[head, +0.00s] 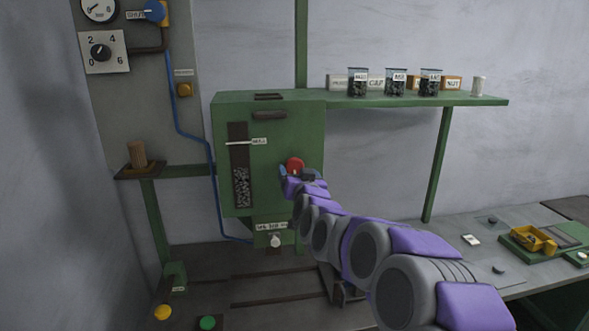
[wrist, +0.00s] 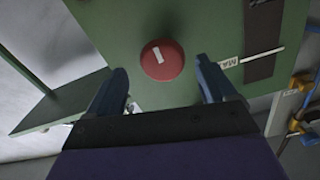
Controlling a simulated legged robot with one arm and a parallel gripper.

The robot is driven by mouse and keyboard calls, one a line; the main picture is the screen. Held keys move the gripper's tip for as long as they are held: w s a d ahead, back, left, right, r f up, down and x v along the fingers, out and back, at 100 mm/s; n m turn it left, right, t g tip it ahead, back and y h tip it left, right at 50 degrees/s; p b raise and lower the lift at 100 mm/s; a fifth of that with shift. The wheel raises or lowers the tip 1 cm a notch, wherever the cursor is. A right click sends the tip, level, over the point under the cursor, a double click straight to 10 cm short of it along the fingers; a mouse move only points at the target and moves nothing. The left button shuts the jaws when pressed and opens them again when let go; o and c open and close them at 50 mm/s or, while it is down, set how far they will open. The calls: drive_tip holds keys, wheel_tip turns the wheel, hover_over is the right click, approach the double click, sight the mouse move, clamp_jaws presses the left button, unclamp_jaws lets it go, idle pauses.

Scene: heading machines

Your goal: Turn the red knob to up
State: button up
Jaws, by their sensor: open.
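The red knob (head: 295,164) is on the front of a green machine box (head: 285,112). In the wrist view the round red knob (wrist: 162,65) has a short white mark, off centre toward the top of that picture and slightly tilted. My gripper (head: 297,173) is at the box front, close to the knob and partly covering it in the head view. In the wrist view my gripper (wrist: 160,78) is open, with a blue finger on either side of the knob and gaps between. I see no contact. The lower part of the knob is hidden in the head view.
A dark level window (head: 240,165) is left of the knob. A small pale knob (head: 275,241) is below the box. A green shelf (head: 470,101) with jars (head: 396,82) is at right. A gauge panel (head: 125,110) is at left. The workbench (head: 420,235) holds small parts.

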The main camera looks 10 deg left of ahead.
sight(293, 171)
drive_tip(key=x, duration=0.3)
drive_tip(key=shift+w+a+f, duration=0.1)
drive_tip(key=shift+a, duration=0.1)
drive_tip(key=shift+w+a+f, duration=0.1)
drive_tip(key=shift+w+a, duration=0.3)
drive_tip(key=shift+w, duration=0.45)
drive_tip(key=shift+d, duration=0.15)
drive_tip(key=shift+c, duration=0.2)
drive_tip(key=c, duration=0.9)
